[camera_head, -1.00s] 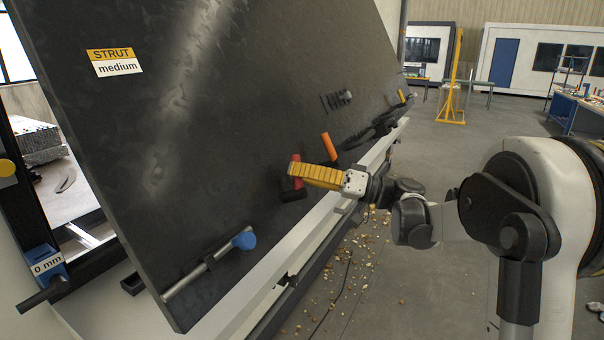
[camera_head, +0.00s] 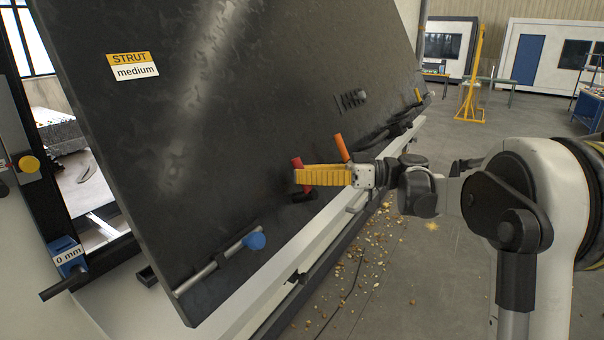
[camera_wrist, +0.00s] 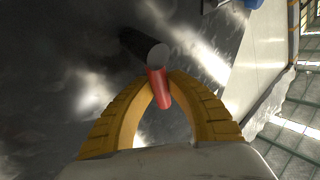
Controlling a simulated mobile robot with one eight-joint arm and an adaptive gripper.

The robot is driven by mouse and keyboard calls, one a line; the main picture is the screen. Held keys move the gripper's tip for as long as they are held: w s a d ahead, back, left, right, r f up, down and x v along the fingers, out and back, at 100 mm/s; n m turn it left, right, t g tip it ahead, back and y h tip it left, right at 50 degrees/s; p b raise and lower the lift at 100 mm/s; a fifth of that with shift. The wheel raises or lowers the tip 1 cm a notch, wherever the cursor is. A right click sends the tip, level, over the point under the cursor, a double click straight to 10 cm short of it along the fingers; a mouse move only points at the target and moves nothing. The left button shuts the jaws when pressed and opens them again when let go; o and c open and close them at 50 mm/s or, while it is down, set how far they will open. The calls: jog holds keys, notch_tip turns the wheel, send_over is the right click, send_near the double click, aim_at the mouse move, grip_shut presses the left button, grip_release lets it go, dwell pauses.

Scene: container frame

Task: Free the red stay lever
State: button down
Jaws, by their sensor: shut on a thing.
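The red stay lever (camera_head: 297,163) stands at the lower part of the large dark tilted panel (camera_head: 210,130), its upper end leaning left. In the wrist view the lever (camera_wrist: 158,88) runs into a black cylindrical end (camera_wrist: 142,46). My gripper (camera_head: 297,176), with yellow ribbed fingers, reaches in from the right across the lever. In the wrist view my gripper (camera_wrist: 161,92) is shut on the red part, the fingertips at its sides. The fingers hide the middle of the lever in the head view.
An orange lever (camera_head: 342,147) stands just right of the red one. A blue-knobbed rod (camera_head: 220,265) lies along the panel's lower left edge. A pale ledge (camera_head: 265,275) runs below. Loose crumbs (camera_head: 365,265) are scattered on the open floor at right.

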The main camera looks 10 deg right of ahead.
jog(key=c, duration=1.3)
grip_release()
jog(key=v, duration=1.2)
